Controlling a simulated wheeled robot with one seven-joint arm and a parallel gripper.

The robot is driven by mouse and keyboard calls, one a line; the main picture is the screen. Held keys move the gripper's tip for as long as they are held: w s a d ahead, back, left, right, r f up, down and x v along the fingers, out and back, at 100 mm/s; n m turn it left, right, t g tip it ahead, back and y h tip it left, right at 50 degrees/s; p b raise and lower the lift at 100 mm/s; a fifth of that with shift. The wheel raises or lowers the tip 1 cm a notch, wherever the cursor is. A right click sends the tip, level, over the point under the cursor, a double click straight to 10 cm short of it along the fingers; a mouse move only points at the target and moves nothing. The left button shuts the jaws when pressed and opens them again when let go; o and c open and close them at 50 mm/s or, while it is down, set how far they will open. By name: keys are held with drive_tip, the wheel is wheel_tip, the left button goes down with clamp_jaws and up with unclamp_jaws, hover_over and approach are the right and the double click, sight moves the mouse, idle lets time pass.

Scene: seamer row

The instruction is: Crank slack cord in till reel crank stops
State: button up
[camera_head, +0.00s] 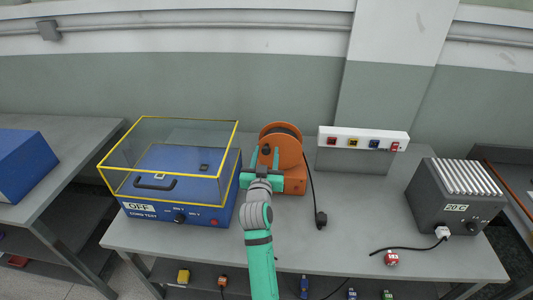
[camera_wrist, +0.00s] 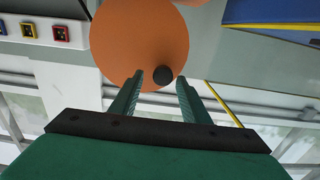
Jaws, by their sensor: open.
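The orange cord reel (camera_head: 287,152) stands on the grey bench near the middle, with dark cord wound behind its round front disc. Its dark crank knob (camera_head: 266,150) sits toward the left of the disc. In the wrist view the orange disc (camera_wrist: 138,40) faces me and the knob (camera_wrist: 163,74) shows near its edge. My gripper (camera_head: 263,164) is open, its two green fingers either side of the knob. I cannot tell whether they touch it. The slack black cord (camera_head: 311,182) runs from the reel to a black plug (camera_head: 320,219) on the bench.
Left of the reel is a blue cord tester (camera_head: 145,211) with a yellow-edged clear cover, marked OFF. A white socket strip (camera_head: 362,133) stands behind. At right is a grey heater-like box (camera_head: 450,208) marked 20 C, near a red-and-white plug (camera_head: 391,259). Bare bench lies between.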

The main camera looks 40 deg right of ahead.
drive_tip(key=shift+w+d, duration=0.2)
drive_tip(key=shift+d, duration=0.05)
clamp_jaws()
drive_tip(key=shift+s+d+f, duration=0.1)
drive_tip(key=shift+s+d, duration=0.05)
drive_tip(key=shift+s, duration=0.05)
idle(0.5)
drive_tip(key=shift+m, duration=0.4)
